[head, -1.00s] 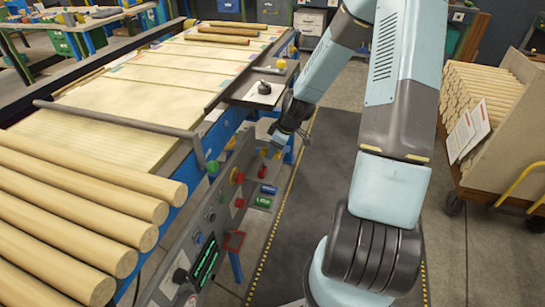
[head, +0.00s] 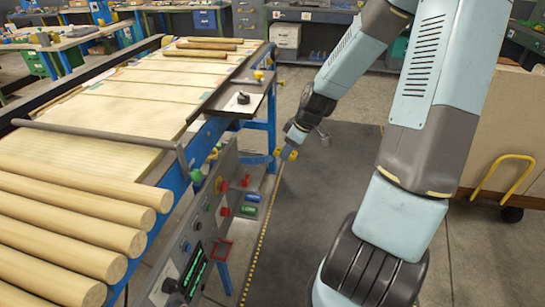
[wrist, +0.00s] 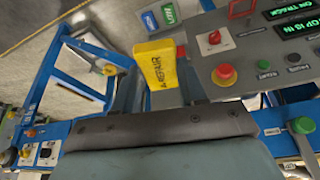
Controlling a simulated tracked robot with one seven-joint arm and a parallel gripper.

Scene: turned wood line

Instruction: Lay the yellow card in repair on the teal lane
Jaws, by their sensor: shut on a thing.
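The yellow card (wrist: 158,62), lettered REPAIR, is held upright in the wrist view, above the dark edge of my gripper. In the head view a small yellow patch (head: 291,154) shows at the tip of my gripper (head: 284,149). My gripper is shut on the card, held beside the control panel, clear of the line's bed. Small teal marks (head: 95,86) lie along the edge of the pale bed, but I cannot tell which strip is the teal lane.
The control panel (head: 205,235) has buttons and switches, with blue (head: 252,198) and green (head: 248,211) tags beside it. Thick dowels (head: 75,235) lie at the near left and thin ones on the far bed. A metal bar (head: 95,130) crosses the bed. The dark floor mat is clear.

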